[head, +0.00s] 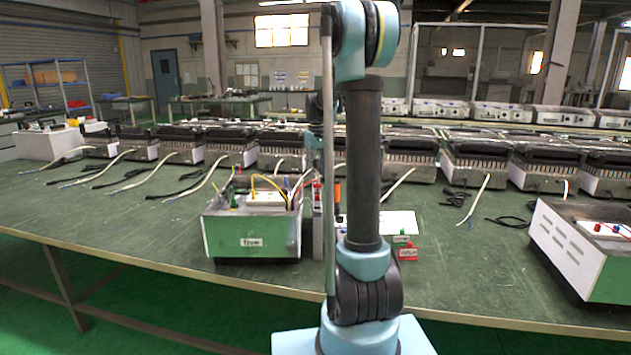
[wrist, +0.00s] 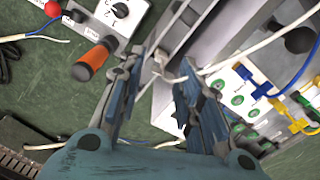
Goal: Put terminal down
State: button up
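In the wrist view, the two fingers of my gripper (wrist: 160,80) stand apart over a metal-sided box, with a clear gap between the tips. A white cable (wrist: 215,68) runs in from the right and bends in this gap, apparently beyond the fingertips. No terminal can be made out for certain; its end may be the pale bit near the bend. A white block with green round sockets (wrist: 238,98) and blue and yellow leads lies right of the fingers. In the head view, the open metal box (head: 240,232) stands left of my arm, which hides my gripper.
An orange-handled tool (wrist: 97,58) and a white switch box (wrist: 120,14) lie left of the fingers. Red (head: 408,253) and green (head: 401,239) pieces sit right of my arm. Another metal box (head: 585,250) is at the right edge. Several heaters line the back. The table's left front is clear.

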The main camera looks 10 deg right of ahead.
notch_tip(320, 180, up, 8)
jog(key=s, duration=1.1)
jog(key=s+f+m+t, duration=0.1)
jog(key=s+f, duration=0.9)
jog(key=s, duration=0.5)
jog(key=s+f+m+t, duration=0.1)
jog(key=s+f, duration=0.9)
jog(key=s, duration=0.6)
jog(key=shift+f+m, duration=0.2)
jog(key=shift+m, duration=0.1)
jog(key=shift+a, duration=0.1)
jog(key=shift+w+f, duration=0.2)
jog(key=shift+w, duration=0.3)
